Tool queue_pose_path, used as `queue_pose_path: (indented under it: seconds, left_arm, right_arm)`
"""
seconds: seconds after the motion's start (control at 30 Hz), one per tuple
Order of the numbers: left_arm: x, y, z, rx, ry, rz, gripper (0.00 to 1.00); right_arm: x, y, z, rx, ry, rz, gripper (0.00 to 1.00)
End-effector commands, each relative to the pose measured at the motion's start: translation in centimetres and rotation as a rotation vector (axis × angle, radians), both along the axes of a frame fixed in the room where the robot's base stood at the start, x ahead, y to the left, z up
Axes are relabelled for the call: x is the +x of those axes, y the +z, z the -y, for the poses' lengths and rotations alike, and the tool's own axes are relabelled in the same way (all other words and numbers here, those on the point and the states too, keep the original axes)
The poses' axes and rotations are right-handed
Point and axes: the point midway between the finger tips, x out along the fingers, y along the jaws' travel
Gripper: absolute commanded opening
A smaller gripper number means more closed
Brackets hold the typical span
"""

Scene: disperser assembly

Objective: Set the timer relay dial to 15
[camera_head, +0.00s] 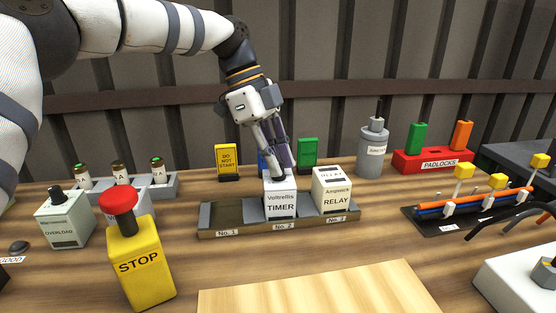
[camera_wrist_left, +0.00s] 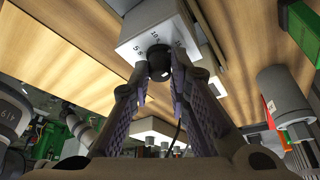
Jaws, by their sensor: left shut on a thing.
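The white timer relay (camera_head: 281,203), labelled "Veltrellis TIMER", stands in the No. 2 place of the rack. My left gripper (camera_head: 279,176) points down onto its top, shut on the dial. In the left wrist view the black dial (camera_wrist_left: 159,62) sits between the fingertips of the left gripper (camera_wrist_left: 160,75). Scale marks show on the white top face (camera_wrist_left: 150,38) around the dial, with "5" and "10" partly readable. The dial's pointer cannot be made out, so its setting is unclear. My right gripper is not in view.
The rack (camera_head: 234,213) has an empty No. 1 place. A white "RELAY" block (camera_head: 331,189) stands close at right in No. 3. A yellow STOP button post (camera_head: 140,262) and an overload unit (camera_head: 64,218) stand left. A pale board (camera_head: 320,293) lies clear in front.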

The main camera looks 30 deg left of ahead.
Motion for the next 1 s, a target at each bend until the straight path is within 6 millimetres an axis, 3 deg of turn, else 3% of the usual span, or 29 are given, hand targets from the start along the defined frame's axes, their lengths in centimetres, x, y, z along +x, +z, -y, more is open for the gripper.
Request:
queue_pose_path:
  seconds: [0.33,1.0]
  left_arm:
    - [0.08,-0.20,0.01,0.002,-0.130,-0.003,0.00]
    - [0.05,-0.12,0.00,0.002,-0.164,-0.003,0.00]
  right_arm:
    - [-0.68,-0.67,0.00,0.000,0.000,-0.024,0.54]
    - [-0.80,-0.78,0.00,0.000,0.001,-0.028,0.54]
